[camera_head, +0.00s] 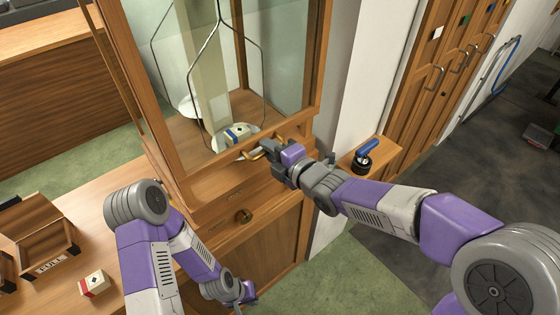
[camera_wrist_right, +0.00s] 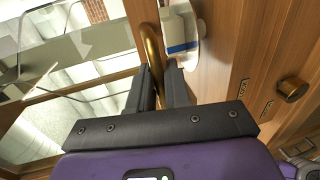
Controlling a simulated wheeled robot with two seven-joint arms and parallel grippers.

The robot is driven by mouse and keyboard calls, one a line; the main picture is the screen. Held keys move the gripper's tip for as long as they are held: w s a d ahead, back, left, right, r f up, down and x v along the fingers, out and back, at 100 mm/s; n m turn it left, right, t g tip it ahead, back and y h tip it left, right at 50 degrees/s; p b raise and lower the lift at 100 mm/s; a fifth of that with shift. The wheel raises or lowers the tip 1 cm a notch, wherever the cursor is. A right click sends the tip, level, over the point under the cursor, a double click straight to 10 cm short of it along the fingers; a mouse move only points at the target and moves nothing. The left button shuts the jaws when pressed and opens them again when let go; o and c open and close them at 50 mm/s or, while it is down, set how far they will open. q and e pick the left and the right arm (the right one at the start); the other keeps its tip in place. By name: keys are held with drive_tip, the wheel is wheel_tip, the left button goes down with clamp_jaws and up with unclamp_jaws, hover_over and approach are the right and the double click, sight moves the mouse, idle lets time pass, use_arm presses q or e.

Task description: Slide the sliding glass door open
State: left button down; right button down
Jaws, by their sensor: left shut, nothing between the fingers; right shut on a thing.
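The sliding glass door (camera_head: 284,60) belongs to a wood-framed case with a balance inside, its pans hung on wires. A brass handle (camera_head: 257,153) is on the door's low front rail. My right gripper (camera_head: 268,149) is at this handle. In the right wrist view, the curved brass handle (camera_wrist_right: 152,50) stands between the two dark fingers of the right gripper (camera_wrist_right: 164,82), which are shut on it. I cannot tell how far the door stands open. My left gripper (camera_head: 244,297) is shut and empty, low in front of the cabinet, away from the door.
A blue-handled stamp (camera_head: 366,153) stands on a wooden ledge right of the case. A round brass knob (camera_head: 243,216) is below the door.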

wheel_tip(320, 180, up, 20)
drive_tip(key=p, duration=1.1)
drive_tip(key=shift+r, duration=0.25)
drive_tip(key=c, duration=1.4)
unclamp_jaws()
drive_tip(key=shift+o, duration=0.4)
drive_tip(key=shift+f, duration=0.15)
drive_tip(key=shift+d, duration=0.1)
drive_tip(key=p, duration=0.2)
approach(256, 71)
drive_tip(key=shift+v, duration=0.8)
